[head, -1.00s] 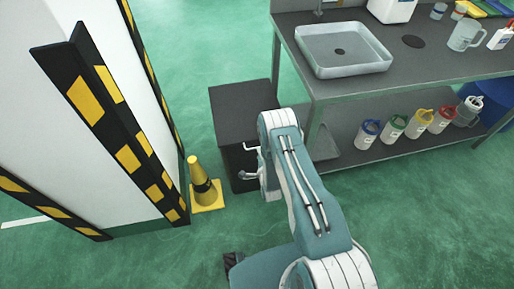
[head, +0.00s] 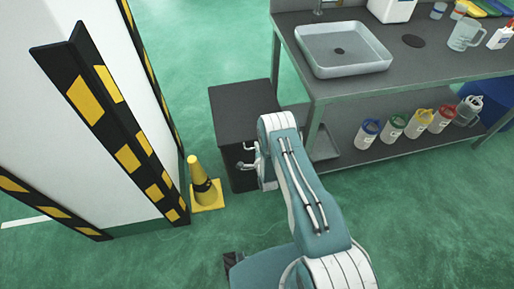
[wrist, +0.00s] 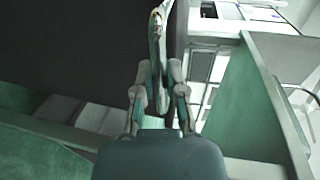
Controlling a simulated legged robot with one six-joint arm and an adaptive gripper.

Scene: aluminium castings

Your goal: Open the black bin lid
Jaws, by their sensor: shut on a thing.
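The black bin (head: 240,174) stands on the floor between the striped pillar and the workbench. Its flat lid (head: 240,105) lies on top and looks closed. My gripper (head: 246,156) is at the bin's front side, near the lid's front edge, and my arm hides the bin's right front corner. In the wrist view, the dark face of the bin (wrist: 85,45) fills the upper left. There my gripper (wrist: 158,25) has its fingers together against the dark edge, shut on the lid's edge. The exact contact is hard to see.
A yellow and black cone (head: 203,187) stands just left of the bin, beside the striped pillar (head: 120,150). Green floor is open in front.

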